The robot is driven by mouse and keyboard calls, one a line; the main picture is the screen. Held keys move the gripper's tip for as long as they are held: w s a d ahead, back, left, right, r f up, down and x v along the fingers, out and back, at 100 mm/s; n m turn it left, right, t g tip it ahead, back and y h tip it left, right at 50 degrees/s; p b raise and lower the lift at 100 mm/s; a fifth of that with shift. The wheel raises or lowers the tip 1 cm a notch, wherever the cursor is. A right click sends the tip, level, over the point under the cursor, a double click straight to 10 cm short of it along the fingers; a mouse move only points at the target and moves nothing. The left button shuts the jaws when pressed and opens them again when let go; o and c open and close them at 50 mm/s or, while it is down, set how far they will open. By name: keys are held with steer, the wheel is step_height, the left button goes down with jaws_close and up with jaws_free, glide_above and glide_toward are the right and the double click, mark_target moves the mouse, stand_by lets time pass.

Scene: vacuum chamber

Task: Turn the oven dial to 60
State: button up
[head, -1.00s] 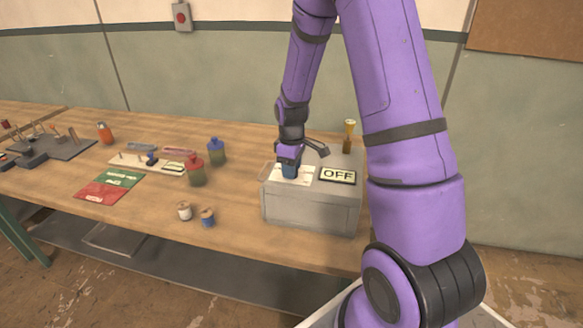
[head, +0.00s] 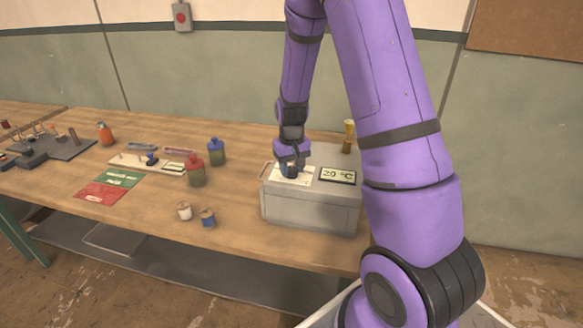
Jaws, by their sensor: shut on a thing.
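The oven (head: 310,208) is a grey box on the wooden table, right of the table's middle. Its display (head: 338,175) on the top reads "20 °C". The dial (head: 290,172) is a dark blue knob on a white panel on the oven's top, left of the display. My gripper (head: 292,163) points down from above and is shut on the dial. The fingers hide part of the dial, and I cannot make out its pointer.
A brass-topped object (head: 348,135) stands behind the oven. Left of it are a blue bottle (head: 216,152), a red bottle (head: 195,171) and two small jars (head: 208,218). A red and green mat (head: 108,187) lies further left. The table's front left stretch is clear.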

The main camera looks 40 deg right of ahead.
mark_target(292, 169)
steer(key=shift+m, duration=0.7)
steer(key=o, duration=0.9)
steer(key=shift+o, duration=0.2)
step_height(292, 169, up, 11)
steer(key=shift+f, duration=0.1)
